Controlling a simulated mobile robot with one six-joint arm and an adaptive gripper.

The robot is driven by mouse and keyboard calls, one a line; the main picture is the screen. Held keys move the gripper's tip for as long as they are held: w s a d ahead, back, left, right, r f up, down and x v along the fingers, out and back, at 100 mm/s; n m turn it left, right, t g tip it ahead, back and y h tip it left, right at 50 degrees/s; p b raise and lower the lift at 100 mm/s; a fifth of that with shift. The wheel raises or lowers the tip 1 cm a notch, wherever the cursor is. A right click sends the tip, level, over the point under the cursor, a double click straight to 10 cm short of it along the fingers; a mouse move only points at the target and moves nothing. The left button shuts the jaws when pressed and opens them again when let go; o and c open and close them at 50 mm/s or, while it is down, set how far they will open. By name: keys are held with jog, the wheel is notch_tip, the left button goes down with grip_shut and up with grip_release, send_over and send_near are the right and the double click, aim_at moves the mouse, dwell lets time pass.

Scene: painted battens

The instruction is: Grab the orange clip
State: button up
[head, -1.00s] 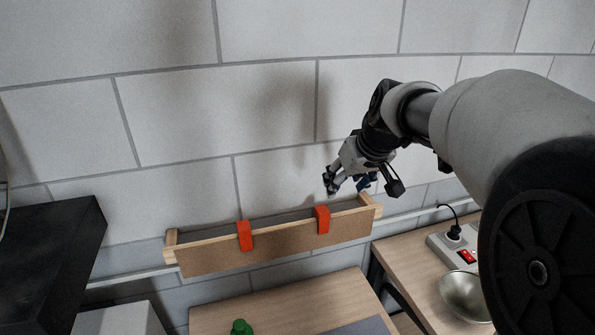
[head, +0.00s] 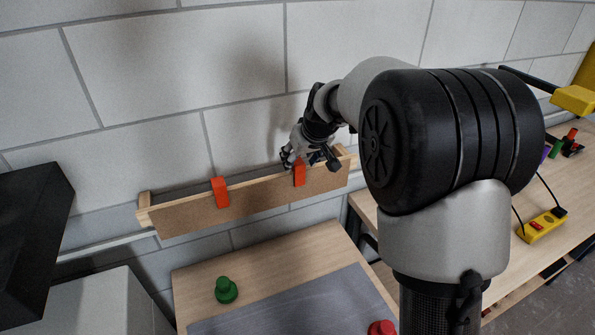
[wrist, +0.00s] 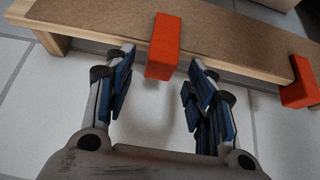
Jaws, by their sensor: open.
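Two orange clips sit over the edge of a brown batten board on the wall. The right clip (head: 300,174) is close to my gripper (head: 290,160), which is partly hidden by its own wrist. In the wrist view, this clip (wrist: 164,47) lies between and just beyond the open fingertips (wrist: 162,62), with a gap to each finger. I cannot tell how deep it is between them. The other clip (head: 220,191) is farther left on the batten (head: 258,202), and shows at the right edge of the wrist view (wrist: 298,82). My gripper is empty.
Below stands a wooden table (head: 195,285) with a green knob (head: 226,290), a grey mat (head: 290,312) and a red knob (head: 381,328). A dark box (head: 30,225) is at the left. A yellow power strip (head: 541,226) lies on the right bench.

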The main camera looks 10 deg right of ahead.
jog(key=shift+x, duration=0.8)
jog(key=shift+c, duration=0.2)
jog(key=c, duration=0.9)
jog(key=shift+r, duration=0.1)
